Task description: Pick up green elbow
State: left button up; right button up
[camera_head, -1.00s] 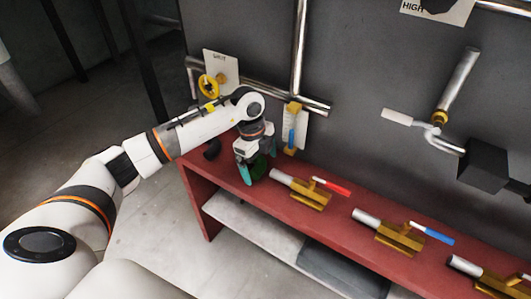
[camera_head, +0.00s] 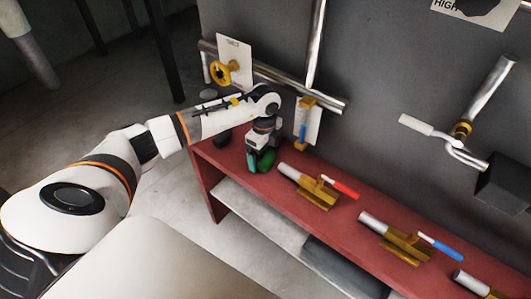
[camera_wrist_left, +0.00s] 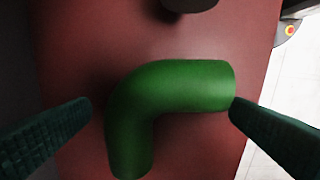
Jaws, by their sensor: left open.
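The green elbow (camera_wrist_left: 165,95) lies on the red bench top (camera_wrist_left: 70,50) in the left wrist view, a bent pipe piece with one end to the right and one toward the bottom. In the head view the green elbow (camera_head: 266,160) is partly hidden behind my left gripper (camera_head: 257,161). In the left wrist view my left gripper (camera_wrist_left: 162,112) is open, with one dark teal finger at each side of the elbow. The right finger's tip is close to the elbow's right end; I cannot tell if they touch. My right gripper is not in view.
A dark pipe piece (camera_wrist_left: 190,4) lies just beyond the elbow. Brass valves with a red handle (camera_head: 346,189) and a blue handle (camera_head: 440,247) lie along the bench to the right. A grey wall with pipes and a yellow wheel valve (camera_head: 222,72) stands behind.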

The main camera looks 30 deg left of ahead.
pick_arm(q)
jog(key=shift+f, duration=0.3)
jog(key=c, duration=1.2)
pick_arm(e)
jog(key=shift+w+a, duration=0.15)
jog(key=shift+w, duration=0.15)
pick_arm(q)
jog(key=shift+r, duration=0.15)
